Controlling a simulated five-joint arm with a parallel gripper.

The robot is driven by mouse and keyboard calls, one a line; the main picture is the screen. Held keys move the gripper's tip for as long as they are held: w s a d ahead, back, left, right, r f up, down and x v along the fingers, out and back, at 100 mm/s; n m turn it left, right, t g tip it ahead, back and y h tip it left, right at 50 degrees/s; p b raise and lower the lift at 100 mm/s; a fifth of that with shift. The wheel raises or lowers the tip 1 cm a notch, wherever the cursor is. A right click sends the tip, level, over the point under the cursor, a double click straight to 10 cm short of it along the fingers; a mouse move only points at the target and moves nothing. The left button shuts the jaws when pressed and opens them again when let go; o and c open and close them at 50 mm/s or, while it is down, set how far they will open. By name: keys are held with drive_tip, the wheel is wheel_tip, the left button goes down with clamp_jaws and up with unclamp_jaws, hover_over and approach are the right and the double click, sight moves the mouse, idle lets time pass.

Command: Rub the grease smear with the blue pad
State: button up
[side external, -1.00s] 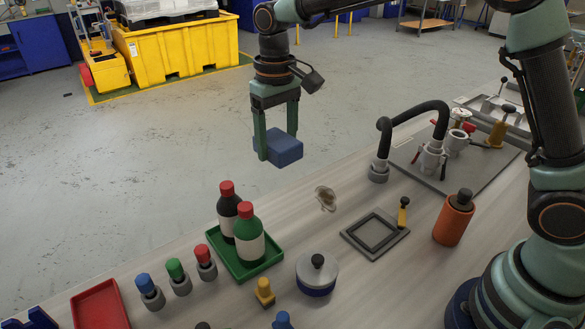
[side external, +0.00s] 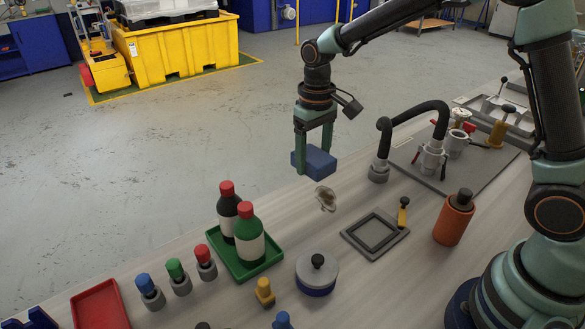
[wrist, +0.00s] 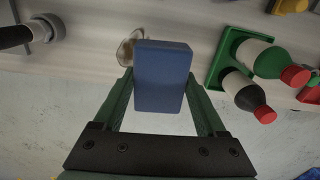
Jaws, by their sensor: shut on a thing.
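My gripper (side external: 314,158) is shut on the blue pad (side external: 316,163), which hangs level between the fingers. The pad also shows in the wrist view (wrist: 162,78). The brownish grease smear (side external: 326,198) lies on the pale worktop just below the pad in the side view. In the wrist view the smear (wrist: 126,48) shows beside the pad's upper left edge, partly hidden by it. The pad is held above the worktop, apart from the smear.
A green tray (side external: 232,266) with a black bottle (side external: 228,205) and a green bottle (side external: 250,236) stands left of the smear. A square grey frame (side external: 358,247) lies to its right. A black hose (side external: 415,113) arches behind it. A lidded pot (side external: 317,274) stands in front.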

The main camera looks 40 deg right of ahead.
hover_over(341, 211)
wheel_tip(341, 211, down, 5)
drive_tip(key=shift+w+f, duration=0.1)
drive_tip(key=shift+f, duration=3.5)
drive_tip(key=shift+w+f, duration=0.4)
drive_tip(key=shift+w, duration=0.15)
drive_tip(key=shift+c, duration=0.5)
drive_tip(key=shift+w+f, duration=0.1)
drive_tip(key=shift+w, duration=4.65)
drive_tip(key=shift+s, duration=5.3)
wheel_tip(341, 211, up, 8)
